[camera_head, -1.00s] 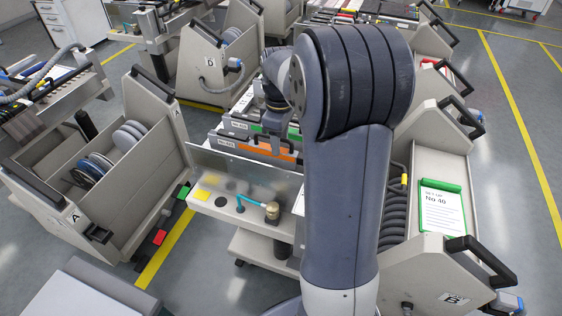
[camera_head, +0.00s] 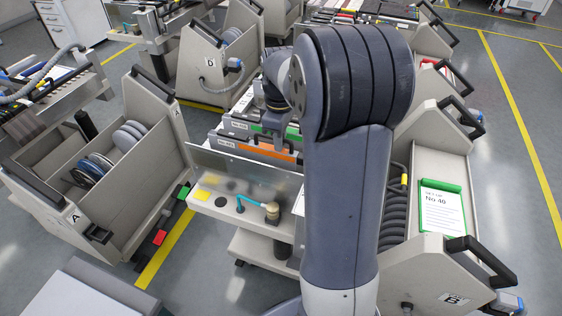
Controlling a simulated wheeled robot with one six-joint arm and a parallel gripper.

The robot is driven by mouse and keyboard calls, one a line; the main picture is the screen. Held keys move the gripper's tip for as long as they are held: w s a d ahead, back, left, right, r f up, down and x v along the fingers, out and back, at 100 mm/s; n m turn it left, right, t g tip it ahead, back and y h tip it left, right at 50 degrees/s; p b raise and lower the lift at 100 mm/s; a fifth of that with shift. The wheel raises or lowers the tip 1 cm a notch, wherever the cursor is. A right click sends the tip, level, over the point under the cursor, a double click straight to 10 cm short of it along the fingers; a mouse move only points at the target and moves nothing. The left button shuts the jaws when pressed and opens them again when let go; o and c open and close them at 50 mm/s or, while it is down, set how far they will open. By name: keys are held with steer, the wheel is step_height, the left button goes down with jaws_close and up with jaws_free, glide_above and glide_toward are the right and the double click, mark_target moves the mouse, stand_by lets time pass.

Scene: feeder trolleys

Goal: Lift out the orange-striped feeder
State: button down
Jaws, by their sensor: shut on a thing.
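The orange-striped feeder (camera_head: 262,153) is a grey slab with an orange band along its top edge. It sits in the trolley bank behind the metal plate, in front of the green-striped feeder (camera_head: 240,124). My gripper (camera_head: 277,134) is over the orange-striped feeder, at its dark handle, and is shut on it. The fingers are small and dark here, and my arm hides the right end of the feeders. The feeder's lower part is hidden behind the plate.
The metal plate (camera_head: 240,172) stands close in front of the feeders. A trolley with reels (camera_head: 160,120) is at the left. A trolley with a green clipboard (camera_head: 441,205) is at the right. Open floor lies further right.

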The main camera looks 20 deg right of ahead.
steer(key=shift+r, duration=0.1)
steer(key=shift+s+d, duration=0.9)
steer(key=shift+d, duration=0.05)
stand_by(0.4)
stand_by(0.4)
step_height(320, 180, up, 15)
steer(key=p, duration=1.3)
steer(key=shift+p, duration=0.3)
stand_by(0.8)
stand_by(0.4)
